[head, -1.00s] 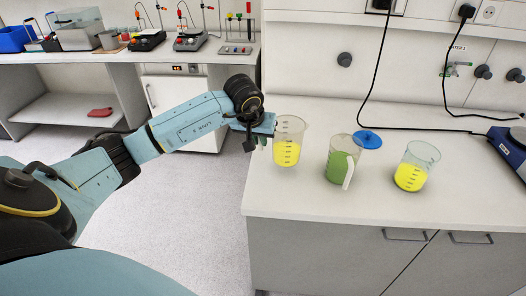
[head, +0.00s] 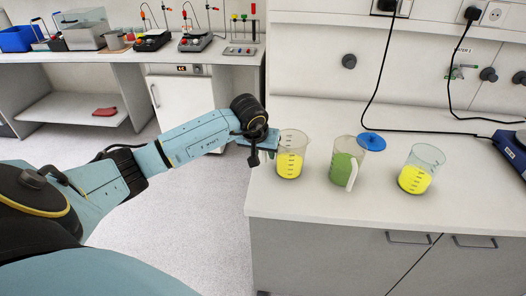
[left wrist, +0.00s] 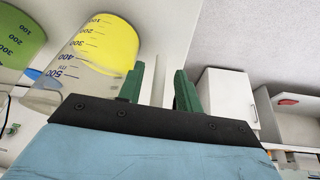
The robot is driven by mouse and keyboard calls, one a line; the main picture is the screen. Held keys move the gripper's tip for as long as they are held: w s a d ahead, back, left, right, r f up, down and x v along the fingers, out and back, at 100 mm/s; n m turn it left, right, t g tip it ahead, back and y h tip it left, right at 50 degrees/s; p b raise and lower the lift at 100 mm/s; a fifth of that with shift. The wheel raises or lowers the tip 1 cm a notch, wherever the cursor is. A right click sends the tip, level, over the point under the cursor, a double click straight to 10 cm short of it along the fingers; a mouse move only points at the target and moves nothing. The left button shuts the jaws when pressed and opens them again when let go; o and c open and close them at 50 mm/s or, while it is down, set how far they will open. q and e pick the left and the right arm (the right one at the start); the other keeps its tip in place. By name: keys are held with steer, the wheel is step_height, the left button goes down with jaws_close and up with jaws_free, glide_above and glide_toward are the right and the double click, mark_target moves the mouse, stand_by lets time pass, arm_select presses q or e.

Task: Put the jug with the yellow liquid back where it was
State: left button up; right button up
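The jug with the yellow liquid (head: 290,163) is clear with dark markings. It stands upright at the left end of the counter; whether its base touches the counter is hard to tell. My left gripper (head: 268,145) is at its left side. In the left wrist view the jug (left wrist: 98,48) is left of the green fingers (left wrist: 158,92). My right gripper is not in view.
A jug with green liquid (head: 342,168) stands to the right, a blue round piece (head: 372,140) by its rim. Further right is a container with yellow liquid (head: 414,179). A blue device (head: 512,150) is at the right edge. The counter's (head: 310,205) front strip is clear.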

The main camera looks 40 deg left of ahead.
arm_select(q)
steer(key=shift+r, duration=0.35)
steer(key=v, duration=1.1)
steer(key=shift+s+r, duration=0.25)
